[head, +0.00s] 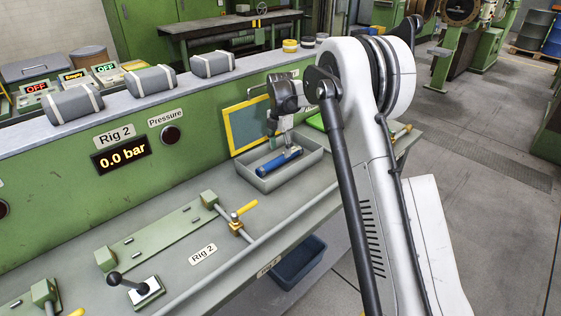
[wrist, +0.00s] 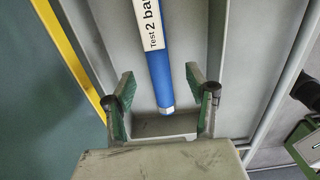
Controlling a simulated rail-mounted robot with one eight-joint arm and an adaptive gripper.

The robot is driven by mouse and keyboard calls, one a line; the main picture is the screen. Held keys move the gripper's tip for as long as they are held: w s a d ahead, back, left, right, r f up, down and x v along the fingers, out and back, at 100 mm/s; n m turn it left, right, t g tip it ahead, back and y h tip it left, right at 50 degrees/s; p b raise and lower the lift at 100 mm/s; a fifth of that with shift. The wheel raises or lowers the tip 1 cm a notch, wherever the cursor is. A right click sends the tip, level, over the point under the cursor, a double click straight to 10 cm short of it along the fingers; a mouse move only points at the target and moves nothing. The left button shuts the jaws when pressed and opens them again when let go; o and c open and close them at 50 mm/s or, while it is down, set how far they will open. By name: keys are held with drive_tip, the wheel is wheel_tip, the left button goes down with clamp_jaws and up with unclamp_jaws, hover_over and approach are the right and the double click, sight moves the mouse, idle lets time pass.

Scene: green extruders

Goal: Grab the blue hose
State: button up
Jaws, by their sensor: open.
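The blue hose (head: 279,162) lies in a grey tray (head: 303,167) on the bench in the head view. In the wrist view the blue hose (wrist: 157,60) has a white label reading "Test 2 ba", the rest cut off, and a silvery end. My gripper (wrist: 160,83) is open in the wrist view, one finger on each side of the hose. The hose passes between the fingers without either touching it in the picture. The height of the fingers above the hose is hard to tell. In the head view my gripper (head: 286,135) is over the tray, partly hidden by my wrist.
A yellow-framed board (head: 232,128) stands behind the tray against the green wall. A yellow-handled valve (head: 240,222) and a green plate (head: 165,238) are on the bench to the left. A blue bin (head: 299,262) sits below the bench. Bare bench lies before the tray.

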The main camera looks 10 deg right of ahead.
sight(280, 156)
drive_tip(key=shift+w+d+f, duration=0.1)
drive_tip(key=shift+w+f, duration=0.05)
drive_tip(key=shift+f, duration=1.2)
drive_tip(key=shift+w+f, duration=0.1)
drive_tip(key=shift+f, duration=1.2)
drive_tip(key=c, duration=1.3)
clamp_jaws()
drive_tip(key=shift+r, duration=0.15)
